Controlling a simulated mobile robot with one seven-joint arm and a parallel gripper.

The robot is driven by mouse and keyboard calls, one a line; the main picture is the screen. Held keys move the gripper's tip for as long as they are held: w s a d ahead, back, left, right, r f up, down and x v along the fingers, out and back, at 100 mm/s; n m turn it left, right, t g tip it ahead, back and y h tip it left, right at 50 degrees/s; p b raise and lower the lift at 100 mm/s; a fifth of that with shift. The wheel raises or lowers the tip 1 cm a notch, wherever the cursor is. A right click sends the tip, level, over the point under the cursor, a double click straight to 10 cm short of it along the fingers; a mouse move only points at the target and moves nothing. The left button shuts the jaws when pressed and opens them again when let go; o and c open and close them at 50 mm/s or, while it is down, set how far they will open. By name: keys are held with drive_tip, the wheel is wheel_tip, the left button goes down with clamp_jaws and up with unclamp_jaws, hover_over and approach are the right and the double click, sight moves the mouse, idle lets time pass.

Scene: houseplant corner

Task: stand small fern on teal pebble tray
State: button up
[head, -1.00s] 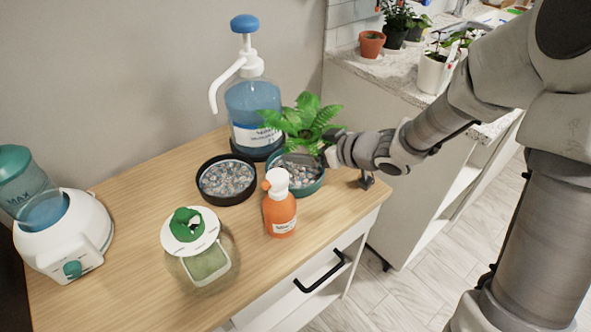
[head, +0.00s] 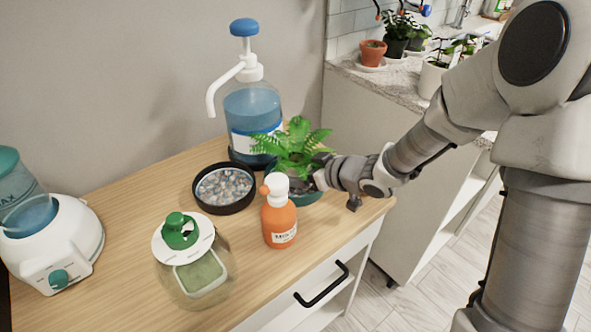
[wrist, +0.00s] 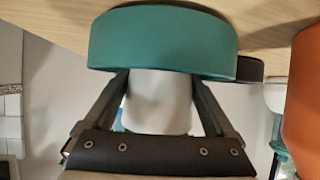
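The small fern (head: 290,147) has green fronds and stands upright over the teal pebble tray (head: 309,197), near the table's right end. In the wrist view, which looks upside down, its white pot (wrist: 160,100) sits between the two fingers of my gripper (wrist: 162,92), which appear to touch its sides. The pot's base is hidden behind the wall of the teal tray (wrist: 165,40), so I cannot tell whether it rests on the pebbles. In the head view my gripper (head: 316,176) reaches in from the right, low at the tray.
A black pebble tray (head: 225,207) lies left of the teal one. An orange pump bottle (head: 279,222) stands close in front. A large blue pump jug (head: 252,110) stands behind. A green-lidded jar (head: 192,260) and a white appliance (head: 62,240) are further left.

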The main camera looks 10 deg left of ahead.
drive_tip(key=shift+o, duration=0.6)
drive_tip(key=shift+s+d+r+p, duration=0.15)
drive_tip(key=shift+d+r+p, duration=0.05)
drive_tip(key=shift+r+p, duration=0.2)
drive_tip(key=s+d+r+m+t+h+p, duration=0.1)
drive_tip(key=s+d+r+m+h+p, duration=0.1)
drive_tip(key=d+r+h, duration=0.35)
drive_tip(key=s+d+r+m+t+h+p, duration=0.1)
drive_tip(key=s+d+r+m+h, duration=0.15)
drive_tip(key=d+r, duration=0.6)
drive_tip(key=s+d+r+m+t+h+p, duration=0.1)
drive_tip(key=d+r+m+h+p, duration=0.15)
drive_tip(key=d, duration=0.85)
drive_tip(key=s+a+r+m+g, duration=0.1)
drive_tip(key=s+m+g, duration=0.1)
drive_tip(key=s, duration=0.7)
drive_tip(key=s+a+r+m+g, duration=0.1)
drive_tip(key=s+r+m, duration=0.1)
drive_tip(key=s, duration=0.7)
drive_tip(key=shift+s+r+m+g+b, duration=0.2)
drive_tip(key=shift+m+g+b, duration=0.1)
drive_tip(key=shift+g+b, duration=0.15)
